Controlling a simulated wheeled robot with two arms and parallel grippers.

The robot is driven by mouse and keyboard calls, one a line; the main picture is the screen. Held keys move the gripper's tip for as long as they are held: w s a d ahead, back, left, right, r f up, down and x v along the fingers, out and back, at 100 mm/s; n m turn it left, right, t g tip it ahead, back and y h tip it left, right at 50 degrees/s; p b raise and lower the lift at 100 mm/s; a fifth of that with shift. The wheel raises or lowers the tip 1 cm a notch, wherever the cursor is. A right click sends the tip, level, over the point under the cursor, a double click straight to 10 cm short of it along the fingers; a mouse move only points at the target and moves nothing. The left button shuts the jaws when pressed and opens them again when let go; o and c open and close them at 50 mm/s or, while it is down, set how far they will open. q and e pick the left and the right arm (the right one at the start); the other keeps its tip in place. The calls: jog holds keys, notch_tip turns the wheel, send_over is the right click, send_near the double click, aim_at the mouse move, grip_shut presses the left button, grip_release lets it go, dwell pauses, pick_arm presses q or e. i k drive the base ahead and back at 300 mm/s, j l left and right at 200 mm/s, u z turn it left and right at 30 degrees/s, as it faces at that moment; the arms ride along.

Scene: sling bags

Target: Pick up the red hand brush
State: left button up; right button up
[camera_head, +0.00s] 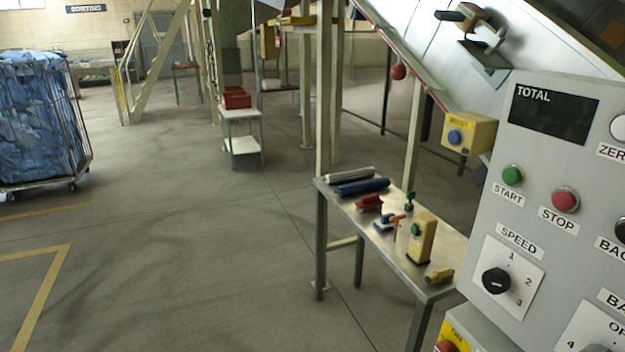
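A metal table (345,205) stands right of the middle in the head view, with several small items on it. A small red object (369,203) lies on it, just in front of the dark blue roll; it may be the red hand brush, but it is too small to be sure. An orange-red and blue item (388,221) lies in front of it, closer to me. Neither of my grippers is in view.
A grey control panel (545,150) fills the right side. On the table are a dark blue roll (362,187), a grey roll (348,173) and a yellow upright device (421,240). A caged cart (80,110) stands far left. The floor (190,240) between is clear.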

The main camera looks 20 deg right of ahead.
aim_at(372, 201)
jog(key=i, duration=2.45)
